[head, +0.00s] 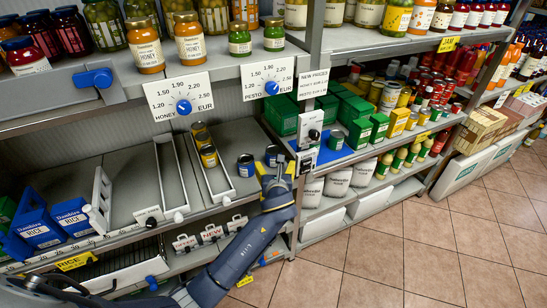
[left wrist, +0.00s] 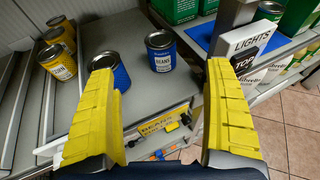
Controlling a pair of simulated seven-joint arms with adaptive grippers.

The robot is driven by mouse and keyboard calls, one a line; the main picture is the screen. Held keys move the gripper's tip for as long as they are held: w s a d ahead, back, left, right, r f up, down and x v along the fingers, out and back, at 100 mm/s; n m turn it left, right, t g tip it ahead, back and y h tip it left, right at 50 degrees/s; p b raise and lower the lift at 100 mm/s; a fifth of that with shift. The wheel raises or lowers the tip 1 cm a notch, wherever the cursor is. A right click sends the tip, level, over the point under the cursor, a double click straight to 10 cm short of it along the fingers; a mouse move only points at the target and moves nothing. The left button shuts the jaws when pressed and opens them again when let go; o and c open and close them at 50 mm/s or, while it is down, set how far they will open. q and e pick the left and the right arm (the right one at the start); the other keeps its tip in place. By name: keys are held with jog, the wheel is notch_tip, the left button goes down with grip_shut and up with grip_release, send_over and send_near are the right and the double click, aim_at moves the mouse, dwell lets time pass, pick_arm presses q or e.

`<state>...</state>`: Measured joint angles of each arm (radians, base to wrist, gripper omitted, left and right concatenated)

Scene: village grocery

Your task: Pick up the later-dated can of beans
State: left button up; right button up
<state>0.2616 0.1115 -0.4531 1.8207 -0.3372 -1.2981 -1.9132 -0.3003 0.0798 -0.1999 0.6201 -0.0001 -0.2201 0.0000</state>
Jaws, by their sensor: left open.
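Two blue bean cans stand on the grey shelf. One blue can (head: 245,165) is left of my left gripper (head: 276,168); the other blue can (head: 271,154) is just beyond the fingers. In the left wrist view, the left can (left wrist: 112,70) is partly behind the left yellow finger, and the right can (left wrist: 160,50) reads BEANS, between the fingers' lines and farther off. My left gripper is open and empty, apart from both. No date is readable on either can. My right gripper is out of view.
Yellow-labelled cans (head: 209,156) stand in a sloping rack channel to the left. A blue mat (head: 318,153) lies on the right, with a dark can (head: 335,139) on it. A white LIGHTS box (left wrist: 245,45) stands near the right finger. Price boards (head: 178,97) hang above.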

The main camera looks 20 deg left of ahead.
aim_at(274, 149)
pick_arm(q)
jog(key=x, duration=1.5)
jog(key=shift+w+f, duration=0.15)
jog(key=shift+w, duration=0.15)
jog(key=c, duration=1.6)
